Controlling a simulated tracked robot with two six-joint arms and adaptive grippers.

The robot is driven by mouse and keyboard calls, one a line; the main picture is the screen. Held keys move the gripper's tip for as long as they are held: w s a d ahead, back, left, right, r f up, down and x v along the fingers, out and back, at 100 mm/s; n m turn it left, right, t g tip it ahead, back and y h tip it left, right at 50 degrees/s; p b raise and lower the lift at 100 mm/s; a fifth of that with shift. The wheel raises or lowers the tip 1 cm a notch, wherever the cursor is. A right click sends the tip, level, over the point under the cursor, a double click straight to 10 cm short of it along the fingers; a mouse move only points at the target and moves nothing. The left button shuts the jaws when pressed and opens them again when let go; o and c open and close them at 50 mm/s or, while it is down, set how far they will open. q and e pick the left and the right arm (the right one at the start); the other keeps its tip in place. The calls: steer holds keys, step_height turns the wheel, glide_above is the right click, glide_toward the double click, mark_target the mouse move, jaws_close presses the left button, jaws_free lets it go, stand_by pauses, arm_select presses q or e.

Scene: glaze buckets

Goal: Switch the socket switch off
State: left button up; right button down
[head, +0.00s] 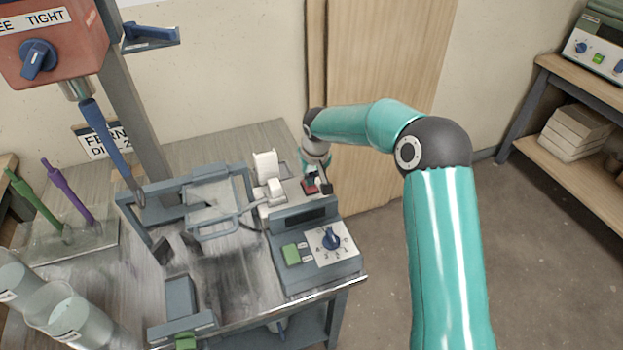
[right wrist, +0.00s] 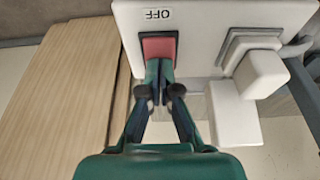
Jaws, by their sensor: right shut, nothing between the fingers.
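The socket switch is a red rocker (right wrist: 158,48) on a white socket plate (right wrist: 205,20), with the label OFF (right wrist: 157,14) beside it in the right wrist view. My right gripper (right wrist: 159,72) is shut and empty, its fingertips at the lower edge of the red rocker. I cannot tell whether they press on it. In the head view my right gripper (head: 312,186) reaches down behind the machine to the red switch, which it largely hides. A white plug (right wrist: 262,74) sits in the socket beside the switch. My left gripper is not in view.
A grey machine with a dial (head: 331,239) and a green button (head: 291,254) stands just in front of the socket. A wooden board (head: 385,60) leans on the wall behind. Glass jars (head: 75,315) stand at the lower left.

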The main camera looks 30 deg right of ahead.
steer(key=shift+w+r, duration=0.1)
steer(key=shift+w, duration=0.05)
steer(key=p+v, duration=0.1)
steer(key=v, duration=0.2)
steer(key=p+v, duration=0.1)
steer(key=shift+w+r+p, duration=0.25)
steer(key=shift+r+p, duration=0.05)
steer(key=s+r+b, duration=0.1)
steer(key=s+r, duration=0.4)
steer(key=r, duration=0.2)
steer(key=shift+a+r+b, duration=0.3)
steer(key=shift+a+r, duration=0.1)
steer(key=shift+a, duration=0.1)
steer(key=shift+s, duration=0.2)
